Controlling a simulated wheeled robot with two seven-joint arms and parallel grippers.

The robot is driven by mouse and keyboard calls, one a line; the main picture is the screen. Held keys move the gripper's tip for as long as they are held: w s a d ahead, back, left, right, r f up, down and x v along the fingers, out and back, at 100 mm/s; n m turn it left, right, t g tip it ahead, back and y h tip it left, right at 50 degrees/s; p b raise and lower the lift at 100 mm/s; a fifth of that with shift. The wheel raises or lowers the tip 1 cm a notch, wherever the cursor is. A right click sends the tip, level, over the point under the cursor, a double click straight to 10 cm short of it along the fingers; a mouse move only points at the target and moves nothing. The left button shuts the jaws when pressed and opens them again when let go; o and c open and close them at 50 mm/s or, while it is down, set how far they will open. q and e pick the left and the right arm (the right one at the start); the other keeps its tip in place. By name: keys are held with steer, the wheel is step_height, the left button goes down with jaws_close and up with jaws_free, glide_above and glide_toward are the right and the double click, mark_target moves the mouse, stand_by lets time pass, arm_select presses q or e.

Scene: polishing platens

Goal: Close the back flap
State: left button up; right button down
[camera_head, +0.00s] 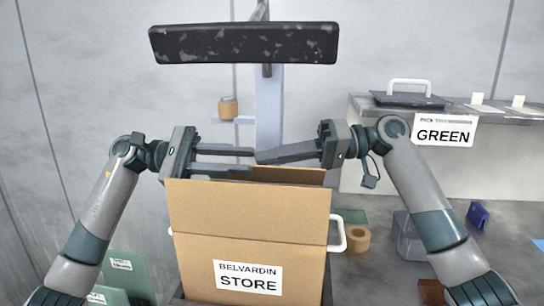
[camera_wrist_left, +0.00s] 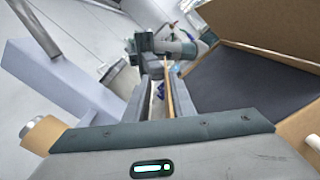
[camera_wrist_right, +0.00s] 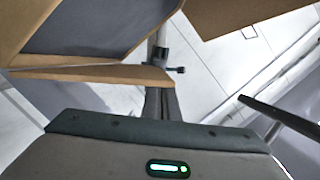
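The tan cardboard box (camera_head: 190,262) stands open in the middle of the head view, with its front flap (camera_head: 245,210) upright. Behind it a strip of the back flap (camera_head: 285,174) shows. My left gripper (camera_head: 252,161) is open above the back of the box, fingers pointing right. In the left wrist view a thin tan edge (camera_wrist_left: 169,90), seemingly the back flap, runs between its spread fingers; contact is unclear. My right gripper (camera_head: 258,157) points left, its fingers seemingly together, beside the left fingertips. In the right wrist view the back flap (camera_wrist_right: 85,74) reaches near the right fingers.
A dark screen (camera_head: 245,43) on a pale post (camera_head: 269,105) stands behind the box. A tape roll (camera_head: 228,108) sits on its small shelf. Another tape roll (camera_head: 357,238) and a grey bin (camera_head: 408,235) lie right.

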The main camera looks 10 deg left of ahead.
arm_select(q)
steer(key=shift+f, duration=0.1)
arm_select(e)
steer(key=shift+f, duration=0.3)
arm_select(q)
steer(key=a, duration=0.8)
steer(key=shift+s, duration=0.15)
stand_by(0.3)
